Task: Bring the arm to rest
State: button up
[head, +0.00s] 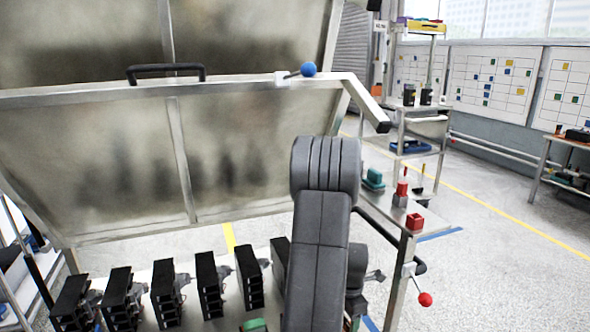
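My arm shows as a thick dark grey link rising from the bottom edge to a rounded joint in the middle of the head view. Another dark part of it shows low behind the link's right side. I cannot make out my gripper or its fingers. A row of several black breaker units (164,293) stands on a pale bench below and left of my arm. My arm hides the right part of that row.
A framed clear cover (90,150) with a black handle (165,70) and a blue knob (309,69) stands raised over the bench. A red-knobbed lever (425,299) is at right. A side shelf holds a red box (415,222). Open floor lies at right.

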notch_tip(320, 180, up, 14)
jog(key=f+p, duration=0.1)
jog(key=p, duration=0.1)
notch_tip(320, 180, down, 14)
jog(key=shift+s+f+b, duration=0.1)
jog(key=shift+b, duration=1.15)
jog(key=shift+m, duration=0.3)
jog(key=m, duration=0.4)
jog(key=shift+m, duration=0.4)
jog(key=m+p, duration=0.1)
jog(key=m, duration=0.4)
jog(key=shift+m, duration=0.3)
jog(key=m, duration=0.5)
jog(key=shift+p, duration=0.3)
jog(key=m+p, duration=0.1)
jog(key=m, duration=0.4)
jog(key=shift+m, duration=0.4)
jog(key=shift+r, duration=0.2)
